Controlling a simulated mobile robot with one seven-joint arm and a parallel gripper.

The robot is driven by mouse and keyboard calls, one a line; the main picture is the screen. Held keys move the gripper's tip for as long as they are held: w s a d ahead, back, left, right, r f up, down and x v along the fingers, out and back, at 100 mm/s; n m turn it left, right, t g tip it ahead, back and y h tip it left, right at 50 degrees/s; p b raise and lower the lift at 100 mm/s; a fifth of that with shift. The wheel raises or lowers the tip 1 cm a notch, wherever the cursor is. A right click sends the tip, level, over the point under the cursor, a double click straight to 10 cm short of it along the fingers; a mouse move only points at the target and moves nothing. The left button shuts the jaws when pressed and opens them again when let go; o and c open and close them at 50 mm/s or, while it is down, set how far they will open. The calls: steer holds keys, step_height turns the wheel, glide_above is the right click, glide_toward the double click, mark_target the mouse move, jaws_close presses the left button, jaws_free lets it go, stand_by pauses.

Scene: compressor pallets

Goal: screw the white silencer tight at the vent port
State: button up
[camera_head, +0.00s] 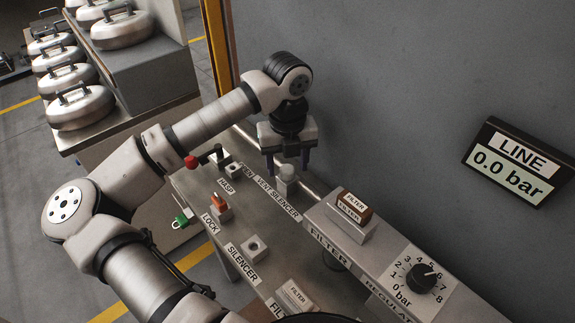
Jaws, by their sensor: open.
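The white silencer (286,183) stands upright at the back of the bench, beside the label VENT SILENCER (278,198). The vent port under it is hidden, so I cannot tell how far the thread is in. My gripper (288,170) points down over the silencer. Its two dark fingers are open, one to each side of the silencer's top. I cannot tell whether either finger touches it.
A red-knobbed valve handle (191,162) is left of the gripper. An orange piece (219,202) sits at LOCK. An empty SILENCER holder (254,248) is in front. A filter block (353,210) and regulator knob (424,276) are right. The grey wall rises close behind.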

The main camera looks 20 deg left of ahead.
mark_target(287, 169)
step_height(287, 169, up, 13)
steer(key=b, duration=0.1)
steer(key=shift+f, duration=0.2)
